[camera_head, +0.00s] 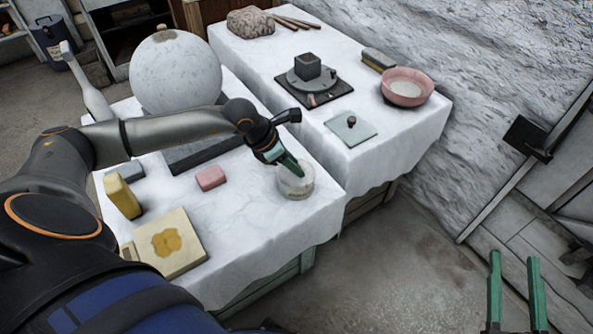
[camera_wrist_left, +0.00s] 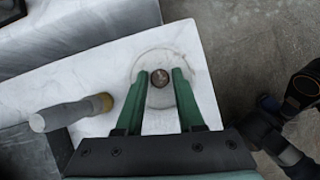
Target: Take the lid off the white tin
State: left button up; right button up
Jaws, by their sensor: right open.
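The white tin (camera_head: 298,190) is round and stands near the front right corner of the near white-covered table. Its pale lid (camera_wrist_left: 159,98) is seen from above in the left wrist view, with a small dark brownish knob (camera_wrist_left: 159,78) in the middle. My left gripper (camera_head: 299,172) is right over the tin, and hides part of its top in the head view. In the left wrist view its green fingers (camera_wrist_left: 159,74) stand on either side of the knob, with a narrow gap showing at each side. My right gripper (camera_head: 515,255) is open and empty at the lower right, away from the tables.
A pink block (camera_head: 210,178), a yellow block (camera_head: 122,196) and a board with a yellow shape (camera_head: 183,255) lie left of the tin. A large plaster sphere (camera_head: 172,75) stands behind my left arm. A pink bowl (camera_head: 406,88) is on the far table.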

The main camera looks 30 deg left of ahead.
pick_arm(q)
grip_shut()
jog(key=shift+r, duration=0.1)
dwell(0.3)
jog(key=shift+r, duration=0.6)
jog(key=shift+s+r+p, duration=0.25)
jog(key=shift+r+p, duration=0.25)
jog(key=shift+r, duration=0.75)
jog(key=s+r+p, duration=0.1)
jog(key=s+r, duration=0.7)
jog(key=s, duration=0.5)
jog(key=shift+r, duration=0.4)
pick_arm(e)
notch_tip(320, 180, down, 11)
jog(key=s+m+g+h, duration=0.1)
jog(key=m+g+h, duration=0.1)
jog(key=g, duration=0.2)
jog(key=shift+s+d+g, duration=0.2)
jog(key=shift+d+g, duration=0.05)
jog(key=shift+g, duration=0.05)
